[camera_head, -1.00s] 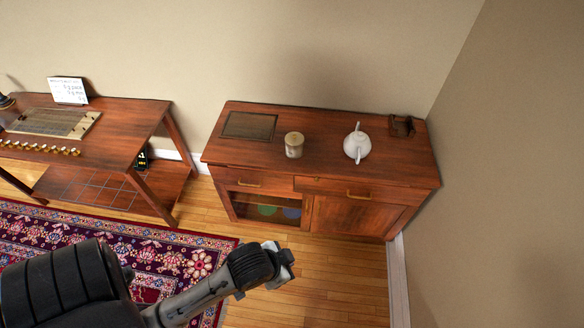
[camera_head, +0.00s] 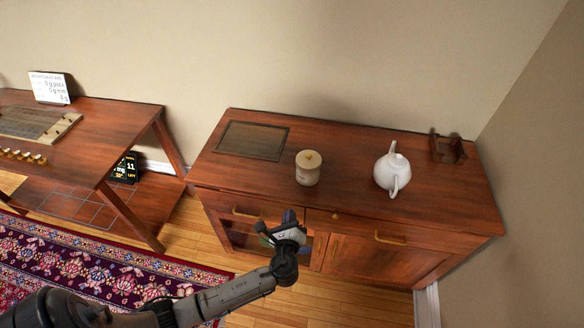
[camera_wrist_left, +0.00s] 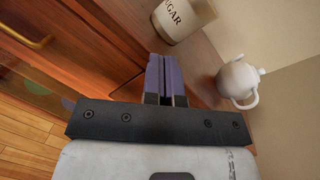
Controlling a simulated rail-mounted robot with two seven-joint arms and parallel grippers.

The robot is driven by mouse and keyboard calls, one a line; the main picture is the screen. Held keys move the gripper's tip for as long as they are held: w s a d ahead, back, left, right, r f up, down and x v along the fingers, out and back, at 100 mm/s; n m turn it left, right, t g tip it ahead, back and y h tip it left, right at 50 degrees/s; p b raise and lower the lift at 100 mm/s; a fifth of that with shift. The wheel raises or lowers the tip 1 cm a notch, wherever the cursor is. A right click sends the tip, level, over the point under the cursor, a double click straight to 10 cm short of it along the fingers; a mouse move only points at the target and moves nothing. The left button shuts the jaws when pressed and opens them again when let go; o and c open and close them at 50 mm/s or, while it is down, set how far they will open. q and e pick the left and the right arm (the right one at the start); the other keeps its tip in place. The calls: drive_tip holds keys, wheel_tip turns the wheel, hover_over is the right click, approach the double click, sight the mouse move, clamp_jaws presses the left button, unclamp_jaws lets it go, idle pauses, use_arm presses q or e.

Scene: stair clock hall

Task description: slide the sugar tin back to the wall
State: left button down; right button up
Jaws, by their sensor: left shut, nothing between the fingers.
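The sugar tin (camera_head: 308,168) is a cream canister with a yellowish lid and a small knob. It stands upright on the wooden cabinet top (camera_head: 345,198), left of the teapot and apart from the back wall. In the left wrist view the tin (camera_wrist_left: 178,18) shows the word SUGAR, tilted, beyond the fingertips. My left gripper (camera_head: 290,220) is in front of the cabinet, short of the tin and not touching it. Its purple fingers (camera_wrist_left: 163,75) are shut together with nothing between them. My right gripper is not in view.
A white teapot (camera_head: 391,172) stands right of the tin. The beige wall (camera_head: 330,60) is behind. The top behind the tin is clear.

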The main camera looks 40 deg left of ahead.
use_arm(q)
drive_tip(key=d+m+t+h, duration=0.1)
drive_tip(key=d+m+t, duration=0.15)
drive_tip(key=m, duration=0.45)
drive_tip(key=m+b, duration=0.2)
approach(306, 177)
drive_tip(key=shift+g, duration=0.25)
drive_tip(key=x, duration=0.5)
drive_tip(key=shift+w+a+r, duration=0.15)
drive_tip(key=shift+w, duration=0.2)
drive_tip(key=shift+b+x, duration=0.35)
drive_tip(key=shift+x, duration=0.45)
drive_tip(key=shift+w, duration=0.1)
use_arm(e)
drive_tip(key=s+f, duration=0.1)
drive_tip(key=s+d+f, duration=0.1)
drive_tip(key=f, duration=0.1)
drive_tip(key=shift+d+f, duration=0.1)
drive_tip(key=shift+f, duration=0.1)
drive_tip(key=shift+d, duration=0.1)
